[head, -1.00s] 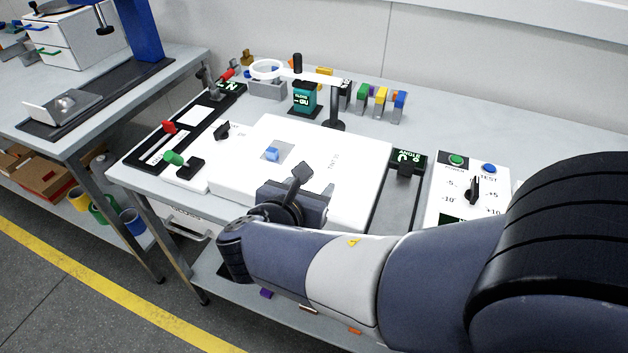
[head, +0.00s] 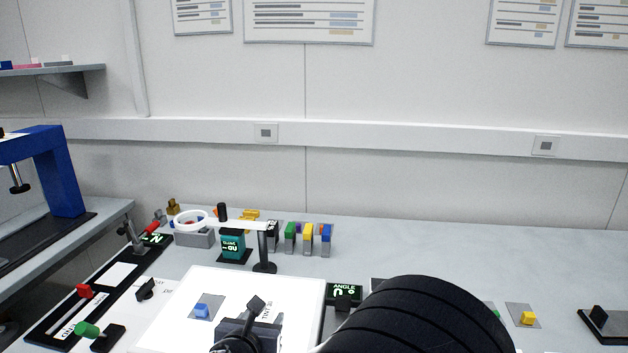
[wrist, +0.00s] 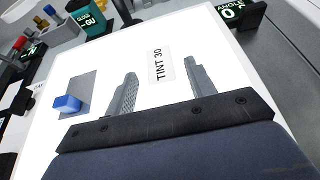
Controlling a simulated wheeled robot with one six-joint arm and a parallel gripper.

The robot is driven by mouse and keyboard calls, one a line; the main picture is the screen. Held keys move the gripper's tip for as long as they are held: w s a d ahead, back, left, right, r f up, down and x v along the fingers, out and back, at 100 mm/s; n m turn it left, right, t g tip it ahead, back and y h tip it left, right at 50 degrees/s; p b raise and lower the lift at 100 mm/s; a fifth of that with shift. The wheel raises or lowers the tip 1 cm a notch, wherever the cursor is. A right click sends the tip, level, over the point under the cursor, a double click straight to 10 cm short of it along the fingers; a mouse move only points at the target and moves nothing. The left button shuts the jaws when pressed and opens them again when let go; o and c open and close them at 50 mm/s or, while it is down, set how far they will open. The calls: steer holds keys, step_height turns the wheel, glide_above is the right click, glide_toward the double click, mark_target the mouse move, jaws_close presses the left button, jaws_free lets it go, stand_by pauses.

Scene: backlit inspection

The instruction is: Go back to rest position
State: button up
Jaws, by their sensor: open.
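My gripper (head: 250,318) is low in the head view, over the front part of the white light panel (head: 190,283). My arm hides some of the panel's right front. In the wrist view, the gripper's two fingers (wrist: 161,88) stand wide apart with nothing between them, above the panel and near its "TINT 30" label (wrist: 160,66). A blue block (wrist: 68,103) sits on a grey square patch (wrist: 80,84) of the panel, to the left of the fingers and apart from them. The block also shows in the head view (head: 202,310).
A ring-shaped magnifier (head: 190,220) on a post (head: 267,250) stands behind the panel, near a teal gauge (head: 233,244). Several coloured blocks stand in a row behind. An angle display (head: 344,292) is to the right. The bench's back right is mostly clear.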

steer(key=shift+x, duration=0.95)
steer(key=shift+s+r, duration=0.1)
steer(key=shift+r, duration=1.05)
